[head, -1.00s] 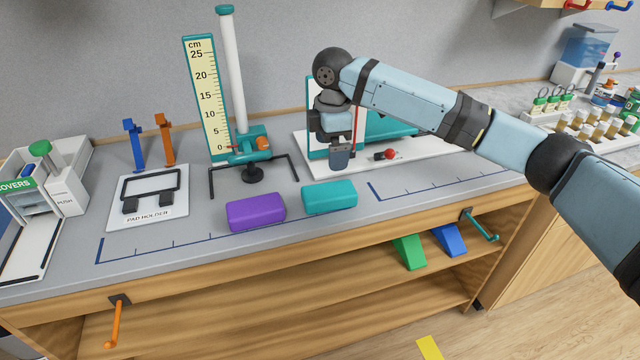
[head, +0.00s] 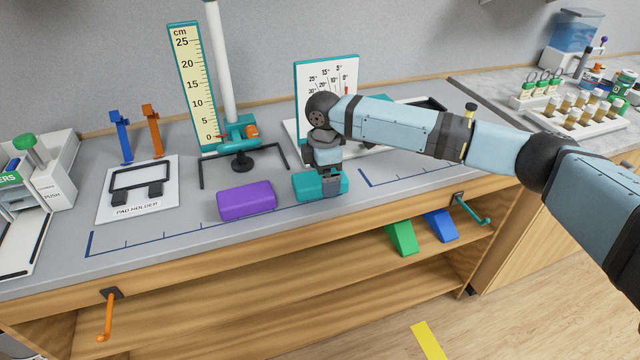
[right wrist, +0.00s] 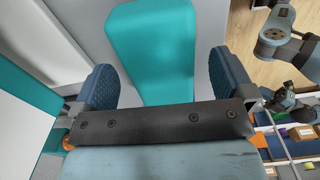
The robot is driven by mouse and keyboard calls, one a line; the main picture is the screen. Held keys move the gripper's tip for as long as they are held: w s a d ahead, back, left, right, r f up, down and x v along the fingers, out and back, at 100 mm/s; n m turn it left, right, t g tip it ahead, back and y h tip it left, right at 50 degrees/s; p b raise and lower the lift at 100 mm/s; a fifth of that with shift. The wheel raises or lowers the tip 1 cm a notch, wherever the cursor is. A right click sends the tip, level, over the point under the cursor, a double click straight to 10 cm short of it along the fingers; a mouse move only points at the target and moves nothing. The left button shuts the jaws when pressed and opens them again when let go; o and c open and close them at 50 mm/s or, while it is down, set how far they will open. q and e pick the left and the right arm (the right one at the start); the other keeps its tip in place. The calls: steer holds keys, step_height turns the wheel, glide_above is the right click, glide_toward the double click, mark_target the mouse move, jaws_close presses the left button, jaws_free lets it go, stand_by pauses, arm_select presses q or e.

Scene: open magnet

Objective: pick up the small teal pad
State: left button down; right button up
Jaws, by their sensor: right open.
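The small teal pad (head: 304,184) lies flat on the grey bench top, near its front edge, just right of a purple pad (head: 246,201). My right gripper (head: 332,188) is over the right part of the teal pad and hides some of it. In the right wrist view the teal pad (right wrist: 152,45) shows between the two open blue fingers of the right gripper (right wrist: 161,66). Whether the fingers touch the pad cannot be told. My left gripper is not in view.
A ruler stand (head: 238,130) with black feet stands behind the pads. A white pad holder board (head: 136,207) lies to the left. A white dial panel (head: 326,72) stands behind my right arm. The bench front edge is close, with an open shelf below.

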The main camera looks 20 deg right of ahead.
steer(key=shift+f, duration=0.75)
steer(key=c, duration=1)
steer(key=shift+r, duration=0.1)
